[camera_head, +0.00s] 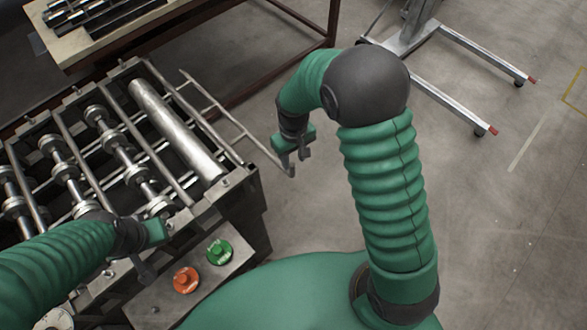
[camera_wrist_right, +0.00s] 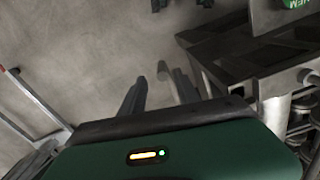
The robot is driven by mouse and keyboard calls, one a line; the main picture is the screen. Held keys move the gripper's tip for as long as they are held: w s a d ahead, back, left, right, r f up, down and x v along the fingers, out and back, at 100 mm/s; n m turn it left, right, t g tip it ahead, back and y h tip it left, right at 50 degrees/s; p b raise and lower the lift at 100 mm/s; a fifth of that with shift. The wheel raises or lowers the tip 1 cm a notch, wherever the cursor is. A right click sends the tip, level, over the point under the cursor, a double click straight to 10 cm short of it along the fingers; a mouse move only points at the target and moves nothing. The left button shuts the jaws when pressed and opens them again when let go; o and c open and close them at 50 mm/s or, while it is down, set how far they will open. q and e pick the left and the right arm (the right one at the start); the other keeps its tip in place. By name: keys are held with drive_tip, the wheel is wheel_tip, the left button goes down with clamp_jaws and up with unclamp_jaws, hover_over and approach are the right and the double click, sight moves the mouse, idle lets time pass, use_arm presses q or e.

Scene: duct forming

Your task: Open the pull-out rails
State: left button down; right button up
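The pull-out rails (camera_head: 215,108) are a thin ladder-like metal frame with crossbars along the right side of the roller machine (camera_head: 225,192). They stand out a little from the machine's side. My right gripper (camera_head: 295,163) hangs by the near end of the outer rail bar; I cannot tell whether it touches. In the right wrist view its two fingers (camera_wrist_right: 158,90) are apart, and no rail is clearly held between them. My left gripper (camera_head: 147,265) is over the machine's near edge, beside the control panel; its fingers are too unclear to judge.
A panel with a green button (camera_head: 219,251) and an orange button (camera_head: 186,280) is at the machine's near corner. A table (camera_head: 95,45) stands behind. A wheeled metal stand (camera_head: 430,75) is at the back right.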

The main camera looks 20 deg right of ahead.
sight(292, 170)
drive_tip(key=f, duration=0.7)
drive_tip(key=shift+w+a+p, duration=0.1)
drive_tip(key=shift+a+p, duration=0.25)
drive_tip(key=shift+d+f, duration=0.1)
drive_tip(key=shift+f, duration=0.1)
drive_tip(key=shift+d+f, duration=0.1)
drive_tip(key=shift+d, duration=0.15)
drive_tip(key=shift+a, duration=0.2)
clamp_jaws()
drive_tip(key=shift+w+d, duration=0.1)
